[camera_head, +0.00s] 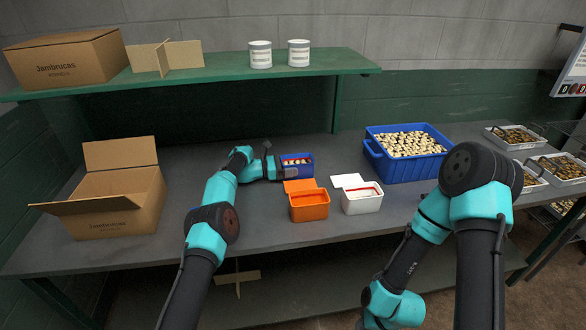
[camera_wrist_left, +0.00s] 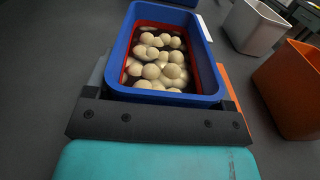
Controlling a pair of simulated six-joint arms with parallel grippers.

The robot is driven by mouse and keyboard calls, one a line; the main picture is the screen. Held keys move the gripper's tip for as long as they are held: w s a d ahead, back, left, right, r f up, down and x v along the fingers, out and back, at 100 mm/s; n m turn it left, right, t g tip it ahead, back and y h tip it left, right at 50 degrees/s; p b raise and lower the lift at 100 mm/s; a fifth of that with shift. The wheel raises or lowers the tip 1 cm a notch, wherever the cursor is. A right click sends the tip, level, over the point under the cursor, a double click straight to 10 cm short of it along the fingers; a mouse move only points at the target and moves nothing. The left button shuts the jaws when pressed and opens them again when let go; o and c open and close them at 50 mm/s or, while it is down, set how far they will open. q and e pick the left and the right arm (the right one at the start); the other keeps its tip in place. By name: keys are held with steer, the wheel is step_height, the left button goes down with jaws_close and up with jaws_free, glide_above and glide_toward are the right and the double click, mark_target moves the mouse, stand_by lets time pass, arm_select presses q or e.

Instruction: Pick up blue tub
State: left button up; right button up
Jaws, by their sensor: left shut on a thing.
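The small blue tub (camera_head: 297,166) stands on the grey table behind the orange tub, with pale round pieces and a red inner lining in it. In the left wrist view the blue tub (camera_wrist_left: 165,50) fills the upper middle, its near wall at the gripper. My left gripper (camera_head: 273,168) reaches it from the left and is shut on it. The tub looks upright. I cannot tell whether it is off the table. My right arm shows at the right, but its gripper is out of view.
An orange tub (camera_head: 309,206) and a white tub (camera_head: 362,202) with open lids stand in front of the blue tub. A large blue crate (camera_head: 375,166) of pale pieces is to the right. An open cardboard box (camera_head: 149,198) is at left. A green shelf (camera_head: 200,76) hangs above.

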arm_select(q)
step_height(320, 180, up, 10)
stand_by(0.5)
steer(key=shift+d, duration=0.1)
stand_by(0.4)
